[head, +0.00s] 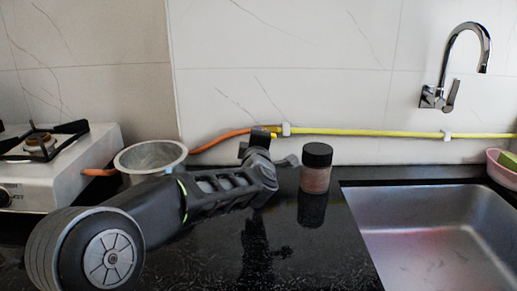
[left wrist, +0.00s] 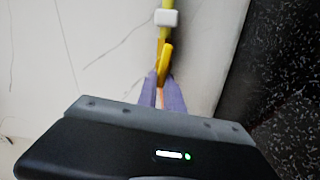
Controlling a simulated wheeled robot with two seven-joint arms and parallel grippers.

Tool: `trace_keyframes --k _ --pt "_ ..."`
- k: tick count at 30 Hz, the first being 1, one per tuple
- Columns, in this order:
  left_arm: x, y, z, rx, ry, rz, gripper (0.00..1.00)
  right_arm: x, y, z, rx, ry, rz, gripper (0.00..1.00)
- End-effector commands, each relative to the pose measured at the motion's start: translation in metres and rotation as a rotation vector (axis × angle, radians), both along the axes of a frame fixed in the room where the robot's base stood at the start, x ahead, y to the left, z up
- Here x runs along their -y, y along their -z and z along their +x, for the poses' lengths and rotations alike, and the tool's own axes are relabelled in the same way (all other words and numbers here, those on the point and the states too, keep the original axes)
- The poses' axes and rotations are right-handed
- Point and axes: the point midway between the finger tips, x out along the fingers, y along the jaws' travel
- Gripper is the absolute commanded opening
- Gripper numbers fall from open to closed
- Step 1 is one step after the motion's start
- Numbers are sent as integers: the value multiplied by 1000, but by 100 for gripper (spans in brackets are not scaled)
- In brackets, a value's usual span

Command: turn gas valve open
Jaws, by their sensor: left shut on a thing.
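The gas valve's yellow handle (left wrist: 165,63) shows in the left wrist view, between the tips of my left gripper (left wrist: 162,82). The gripper is shut on the handle. The handle looks roughly in line with the yellow gas pipe (left wrist: 164,33). In the head view my left gripper (head: 260,137) reaches to the wall where the orange hose (head: 220,139) meets the yellow pipe (head: 390,134), and it hides most of the valve there. My right gripper is in neither view.
A jar with a black lid (head: 316,170) stands just right of my left gripper. A metal pot (head: 150,157) and a gas stove (head: 75,165) are at left. A steel sink (head: 430,230) and a wall tap (head: 447,95) are at right. The black counter (head: 310,255) in front is clear.

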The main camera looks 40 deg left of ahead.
Motion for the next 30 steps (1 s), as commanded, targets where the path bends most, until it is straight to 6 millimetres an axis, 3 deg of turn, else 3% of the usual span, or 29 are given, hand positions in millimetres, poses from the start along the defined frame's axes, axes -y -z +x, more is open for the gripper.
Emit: trace_keyframes --k 1,9,25,26,30 --pt "-1 6 -1 20 -2 -26 0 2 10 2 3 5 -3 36" --pt "-1 6 -1 94 -2 -125 0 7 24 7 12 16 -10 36" --pt "-1 5 -1 112 -3 -152 0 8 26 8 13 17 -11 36" --pt "-1 5 -1 112 -3 -152 12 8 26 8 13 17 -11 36" --pt "-1 5 -1 112 -2 -151 24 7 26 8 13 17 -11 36"
